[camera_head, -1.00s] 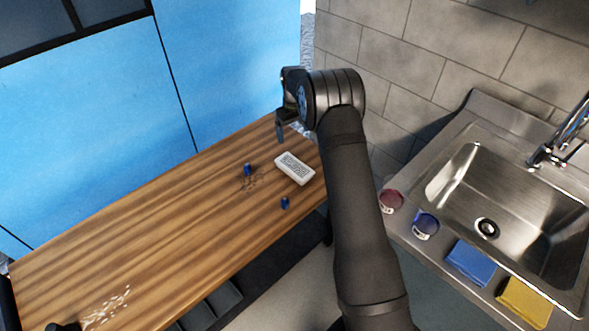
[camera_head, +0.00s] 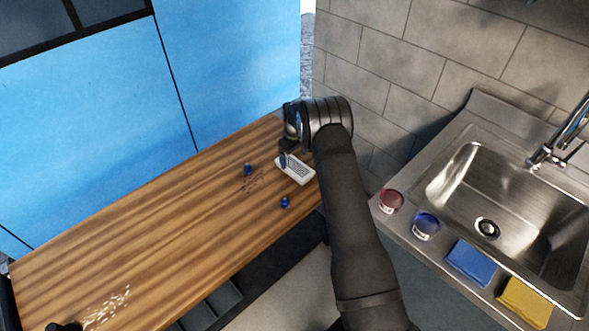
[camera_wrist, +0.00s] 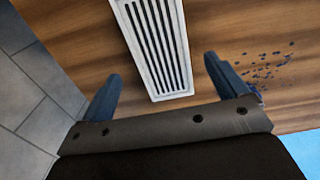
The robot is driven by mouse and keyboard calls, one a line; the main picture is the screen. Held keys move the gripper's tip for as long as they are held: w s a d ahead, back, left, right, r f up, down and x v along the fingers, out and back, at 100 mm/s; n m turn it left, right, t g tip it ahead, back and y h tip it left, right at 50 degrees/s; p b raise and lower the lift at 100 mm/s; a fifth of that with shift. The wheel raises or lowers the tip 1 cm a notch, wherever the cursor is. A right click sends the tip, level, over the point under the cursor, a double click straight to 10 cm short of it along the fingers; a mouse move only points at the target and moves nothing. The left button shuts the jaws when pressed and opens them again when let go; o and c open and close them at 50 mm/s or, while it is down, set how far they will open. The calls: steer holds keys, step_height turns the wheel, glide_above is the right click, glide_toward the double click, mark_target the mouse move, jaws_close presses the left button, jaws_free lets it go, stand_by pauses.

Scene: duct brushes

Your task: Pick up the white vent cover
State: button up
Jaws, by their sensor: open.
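The white vent cover (camera_head: 296,170) lies flat on the wooden counter, a slotted rectangle near the counter's right end. In the wrist view the vent cover (camera_wrist: 154,47) shows between and ahead of the two fingertips, its upper end cut off by the picture edge. My gripper (camera_head: 284,160) is low over the cover's far left end in the head view. In the wrist view my gripper (camera_wrist: 163,75) is open and empty, one blue-grey finger on each side of the cover's near end. A gap shows on both sides. The exact height above the counter is hard to tell.
Two small blue things stand on the wooden counter (camera_head: 170,225), one left of the cover (camera_head: 248,170) and one in front (camera_head: 285,202). Dark crumbs (camera_wrist: 265,68) lie beside the cover. A tiled wall (camera_head: 400,70) and a sink (camera_head: 500,215) are at right.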

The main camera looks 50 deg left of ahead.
mark_target(294, 166)
steer(key=f, duration=0.5)
steer(key=shift+s+d+f, duration=0.1)
steer(key=shift+d+f, duration=0.05)
steer(key=shift+d, duration=0.1)
steer(key=c, duration=1.2)
steer(key=shift+c, duration=0.2)
steer(key=shift+r, duration=0.2)
